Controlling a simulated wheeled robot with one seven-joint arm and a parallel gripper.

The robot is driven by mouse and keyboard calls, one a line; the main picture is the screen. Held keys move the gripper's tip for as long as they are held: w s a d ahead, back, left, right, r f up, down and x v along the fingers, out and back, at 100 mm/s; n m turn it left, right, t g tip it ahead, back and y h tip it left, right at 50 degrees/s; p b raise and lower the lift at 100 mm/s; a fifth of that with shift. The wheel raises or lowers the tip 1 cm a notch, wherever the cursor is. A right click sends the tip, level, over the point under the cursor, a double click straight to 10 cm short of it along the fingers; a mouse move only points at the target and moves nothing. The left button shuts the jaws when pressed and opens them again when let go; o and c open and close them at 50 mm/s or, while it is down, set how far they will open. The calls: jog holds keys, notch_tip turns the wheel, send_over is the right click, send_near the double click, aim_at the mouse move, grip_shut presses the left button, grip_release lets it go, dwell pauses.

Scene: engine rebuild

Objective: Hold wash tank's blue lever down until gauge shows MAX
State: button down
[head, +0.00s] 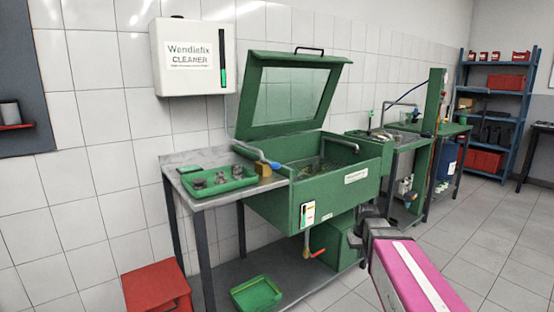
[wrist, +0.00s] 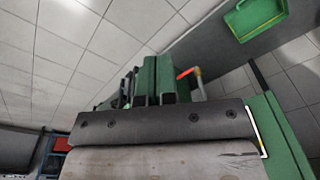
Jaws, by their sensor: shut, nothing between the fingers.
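The green wash tank (head: 335,190) stands with its glazed lid (head: 290,95) open. A small white panel (head: 308,214), perhaps the gauge, is on its front; its marks are too small to read. Below it hangs a red-ended handle (head: 318,253) on a yellowish stem; the red handle also shows in the wrist view (wrist: 188,73). My gripper (head: 368,212) is shut and empty, in front of the tank's right side, apart from the red handle in the picture.
A white cleaner box (head: 180,60) with a green-and-black vertical bar hangs on the wall. A green parts tray (head: 232,186) is on the grey bench left of the tank. Another green tray (head: 256,294) lies below; a red box (head: 156,287) stands left. The right floor is clear.

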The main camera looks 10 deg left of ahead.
jog(key=w+a+r+n, duration=0.2)
jog(key=w+a+r, duration=0.6)
jog(key=a+r, duration=0.25)
notch_tip(320, 180, up, 35)
jog(key=n+t+y, duration=0.1)
jog(key=n+y, duration=0.1)
jog(key=n, duration=0.3)
send_over(275, 163)
jog(key=s+d, duration=0.2)
jog(key=d, duration=0.1)
jog(key=shift+s+a+f, duration=0.15)
jog(key=x, duration=1.2)
jog(key=shift+d+f, duration=0.25)
jog(key=shift+f, duration=0.8)
